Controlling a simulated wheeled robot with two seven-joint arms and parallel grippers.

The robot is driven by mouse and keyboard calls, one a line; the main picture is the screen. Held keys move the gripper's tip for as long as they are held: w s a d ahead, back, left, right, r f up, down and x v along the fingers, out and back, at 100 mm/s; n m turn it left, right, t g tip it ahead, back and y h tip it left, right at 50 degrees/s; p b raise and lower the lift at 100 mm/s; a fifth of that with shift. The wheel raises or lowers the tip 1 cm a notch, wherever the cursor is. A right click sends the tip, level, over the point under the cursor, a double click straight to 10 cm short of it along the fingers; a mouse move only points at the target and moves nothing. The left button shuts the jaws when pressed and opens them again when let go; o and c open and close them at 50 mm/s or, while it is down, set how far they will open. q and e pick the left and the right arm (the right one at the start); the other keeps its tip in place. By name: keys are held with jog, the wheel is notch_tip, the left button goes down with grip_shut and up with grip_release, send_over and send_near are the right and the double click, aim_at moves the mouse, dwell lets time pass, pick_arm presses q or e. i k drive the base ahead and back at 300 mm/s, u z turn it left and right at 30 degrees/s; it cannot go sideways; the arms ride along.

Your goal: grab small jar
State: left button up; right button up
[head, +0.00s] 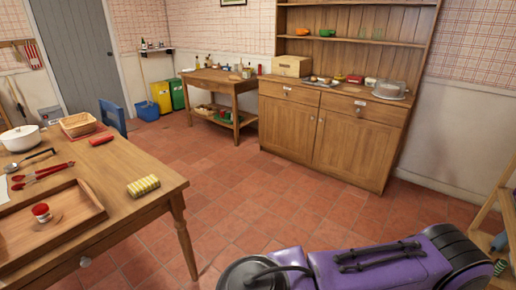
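A small jar (41,211) with a red lid stands in the wooden tray (88,205) on the table at the left. It looks upright, and its lower part is pale. Neither of my grippers shows in the head view.
The wooden table (150,205) also holds a yellow striped block (143,186), red tongs (42,174), a ladle (32,158), a white pot (20,138) and a basket (79,124). Tiled floor (225,190) lies clear between table and cabinet (330,135).

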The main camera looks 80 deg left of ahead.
aim_at(41, 211)
jog(key=u, duration=4.4)
jog(key=k, duration=0.45)
jog(key=u, duration=0.5)
jog(key=i, duration=0.75)
jog(key=z, duration=0.3)
